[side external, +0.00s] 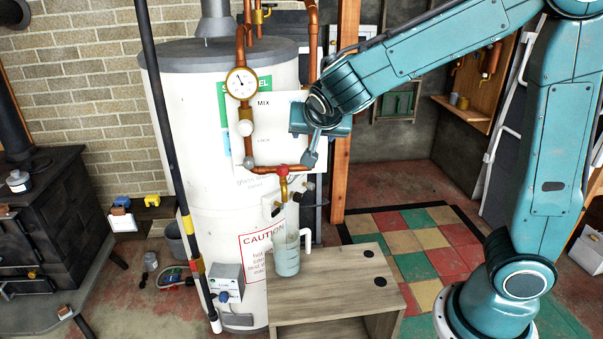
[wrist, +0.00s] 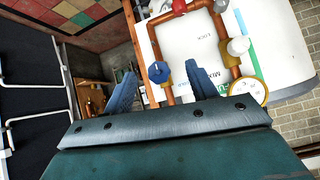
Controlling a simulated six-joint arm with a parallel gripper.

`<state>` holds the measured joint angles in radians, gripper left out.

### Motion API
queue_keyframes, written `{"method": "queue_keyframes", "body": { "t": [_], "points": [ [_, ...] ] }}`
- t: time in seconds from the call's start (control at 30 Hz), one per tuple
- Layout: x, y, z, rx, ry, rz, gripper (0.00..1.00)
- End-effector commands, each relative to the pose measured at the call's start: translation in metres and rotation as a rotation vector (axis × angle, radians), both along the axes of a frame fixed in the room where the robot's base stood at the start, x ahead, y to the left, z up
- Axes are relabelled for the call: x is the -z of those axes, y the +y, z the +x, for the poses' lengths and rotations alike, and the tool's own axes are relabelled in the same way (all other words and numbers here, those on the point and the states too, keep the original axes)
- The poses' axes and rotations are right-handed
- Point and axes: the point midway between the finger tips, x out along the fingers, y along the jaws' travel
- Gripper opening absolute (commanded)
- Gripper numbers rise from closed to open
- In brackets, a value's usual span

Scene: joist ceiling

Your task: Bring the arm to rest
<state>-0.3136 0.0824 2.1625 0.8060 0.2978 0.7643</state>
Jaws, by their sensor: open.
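My gripper (side external: 309,160) hangs from the teal arm in front of the white water tank (side external: 185,130), just above the pipework's lower right corner. In the wrist view my gripper (wrist: 160,69) shows two blue fingers spread apart with nothing held between them. A blue valve knob (wrist: 158,72) appears in the gap between the fingers, beyond them; I cannot tell how far. The red valve handle (wrist: 179,6) is at the top of that view. In the side view the red handle (side external: 283,170) sits left of and below the fingers.
A clear jug (side external: 287,252) with liquid stands on the wooden bench (side external: 340,275) below the tap. Checkered floor (side external: 410,245) is open to the right.

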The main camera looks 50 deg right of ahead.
Motion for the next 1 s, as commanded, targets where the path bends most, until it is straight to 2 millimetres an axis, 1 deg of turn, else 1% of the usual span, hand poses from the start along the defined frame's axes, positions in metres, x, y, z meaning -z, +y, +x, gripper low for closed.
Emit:
{"method": "queue_keyframes", "body": {
  "t": [0.03, 0.13, 0.37, 0.77, 0.9, 1.0],
  "points": [
    [-0.004, -0.002, -0.01, -0.02, 0.019, 0.02, 0.57],
    [-0.007, -0.002, -0.029, -0.076, 0.07, 0.054, 0.57],
    [-0.014, 0.005, -0.075, -0.234, 0.172, 0.114, 0.57],
    [-0.019, 0.03, -0.161, -0.58, 0.307, 0.14, 0.57],
    [-0.017, 0.041, -0.192, -0.71, 0.344, 0.123, 0.57],
    [-0.015, 0.048, -0.209, -0.79, 0.366, 0.105, 0.57]
  ]
}}
